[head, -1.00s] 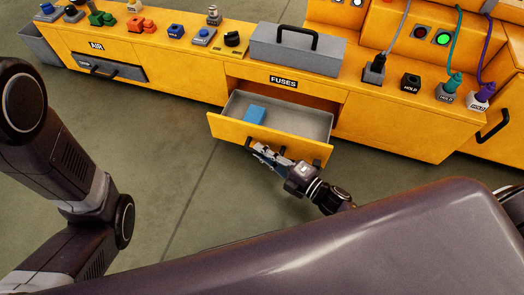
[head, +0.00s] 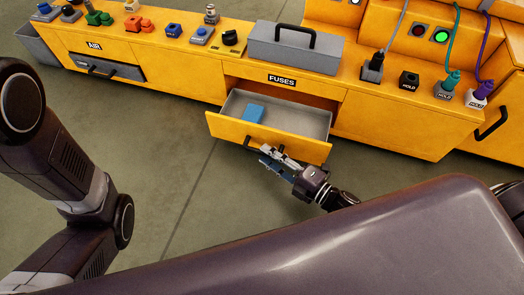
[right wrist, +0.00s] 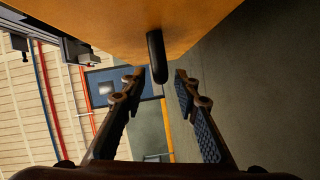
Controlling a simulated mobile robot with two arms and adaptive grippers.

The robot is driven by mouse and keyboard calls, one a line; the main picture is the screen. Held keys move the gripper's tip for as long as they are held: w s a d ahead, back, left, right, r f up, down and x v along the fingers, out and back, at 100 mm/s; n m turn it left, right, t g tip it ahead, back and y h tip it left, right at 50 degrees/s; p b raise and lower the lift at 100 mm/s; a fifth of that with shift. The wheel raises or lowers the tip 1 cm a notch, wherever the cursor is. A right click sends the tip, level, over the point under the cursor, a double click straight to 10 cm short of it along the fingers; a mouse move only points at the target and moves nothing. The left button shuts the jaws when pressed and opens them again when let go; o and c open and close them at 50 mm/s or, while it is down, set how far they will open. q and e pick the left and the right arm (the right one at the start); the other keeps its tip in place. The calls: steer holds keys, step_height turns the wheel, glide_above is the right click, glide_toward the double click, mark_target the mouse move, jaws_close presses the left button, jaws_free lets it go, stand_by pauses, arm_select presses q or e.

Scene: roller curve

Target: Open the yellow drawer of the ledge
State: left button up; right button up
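The yellow drawer (head: 228,130) under the FUSES label (head: 282,79) stands pulled out of the yellow ledge (head: 353,120). Its grey inside shows, with a blue block (head: 253,113) lying in it. My right gripper (head: 266,157) is just in front of the drawer's front, near its black handle (head: 250,143). In the right wrist view the fingers (right wrist: 160,75) are spread apart, with the dark handle (right wrist: 156,57) beyond and between their tips, not clasped. The drawer's front panel (right wrist: 120,22) fills the top there. My left gripper is not visible; only my left arm shows.
A grey toolbox (head: 295,52) with a black handle stands on the ledge above the drawer. Several coloured switches and plugs line the ledge top. The floor (head: 215,205) before the ledge is clear.

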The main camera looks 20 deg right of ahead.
steer(key=v, duration=0.8)
steer(key=shift+s+d, duration=0.2)
steer(key=shift+s, duration=0.15)
